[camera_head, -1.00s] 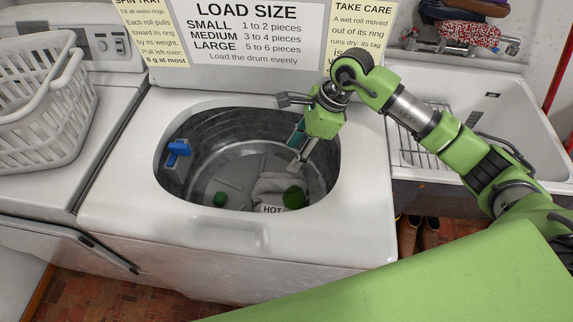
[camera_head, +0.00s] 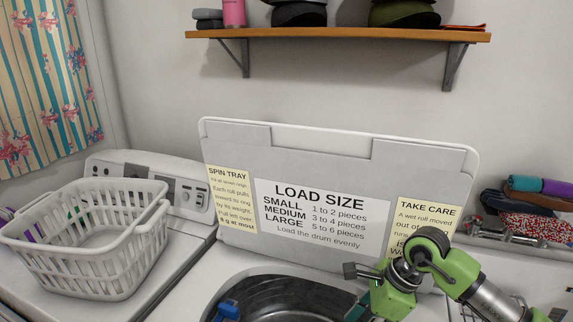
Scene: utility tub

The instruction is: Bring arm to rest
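My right arm comes in from the lower right. My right gripper (camera_head: 368,306) shows at the bottom edge of the head view, over the right side of the washer's drum opening. Its fingers are mostly cut off by the frame, so I cannot tell whether they are open or shut. My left gripper is not in view.
The washer drum (camera_head: 285,296) is open, with a blue item (camera_head: 228,310) at its left rim. The raised lid (camera_head: 340,150) stands behind my arm. A white basket (camera_head: 88,240) sits at left. A wall shelf (camera_head: 345,35) and folded cloths (camera_head: 535,228) are farther back.

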